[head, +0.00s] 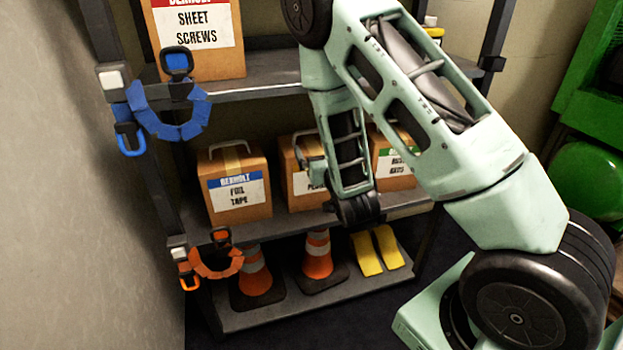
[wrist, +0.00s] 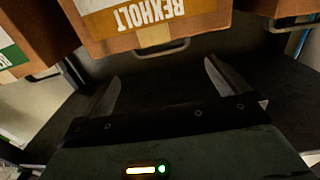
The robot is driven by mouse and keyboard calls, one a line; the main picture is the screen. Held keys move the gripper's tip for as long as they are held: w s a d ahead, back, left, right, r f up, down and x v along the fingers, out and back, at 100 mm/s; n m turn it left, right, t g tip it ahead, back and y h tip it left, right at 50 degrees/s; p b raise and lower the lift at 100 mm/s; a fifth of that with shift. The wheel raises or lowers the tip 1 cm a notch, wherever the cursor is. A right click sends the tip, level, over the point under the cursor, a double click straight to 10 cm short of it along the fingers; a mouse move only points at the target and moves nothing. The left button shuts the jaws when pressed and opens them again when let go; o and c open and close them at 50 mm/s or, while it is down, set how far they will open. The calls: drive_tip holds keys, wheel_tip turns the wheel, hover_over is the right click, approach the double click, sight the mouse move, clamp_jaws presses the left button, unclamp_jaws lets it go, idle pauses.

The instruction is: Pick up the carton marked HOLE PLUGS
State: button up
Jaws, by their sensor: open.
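The middle carton (head: 300,190) stands on the middle shelf. Its label is mostly covered by my arm, and only part of a lower word, seemingly PLUGS, shows. In the wrist view, which is upside down, a brown carton (wrist: 190,22) with an orange REXHOLT band fills the top middle; its lower label is out of frame. Its carry handle (wrist: 165,52) hangs towards my gripper. My gripper (wrist: 161,70) is open and empty, its two fingers pointing at the handle and carton, seemingly short of them. In the head view my wrist hides the fingers.
The FOIL TAPE carton (head: 238,187) stands to the left and a green-labelled carton (head: 394,160) to the right. The SHEET SCREWS carton (head: 198,40) sits on the shelf above. Traffic cones (head: 317,255) are below. A blue strap (head: 170,125) hangs on the left post.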

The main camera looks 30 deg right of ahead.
sight(310, 140)
drive_tip(key=x, duration=0.6)
drive_tip(key=shift+w, duration=0.25)
drive_tip(key=shift+f+b+x, duration=0.15)
drive_tip(key=shift+b+x, duration=0.1)
drive_tip(key=shift+x, duration=1.1)
drive_tip(key=shift+f+b+x, duration=0.15)
drive_tip(key=shift+b+x, duration=0.05)
drive_tip(key=shift+x, duration=1.1)
drive_tip(key=c, duration=1.6)
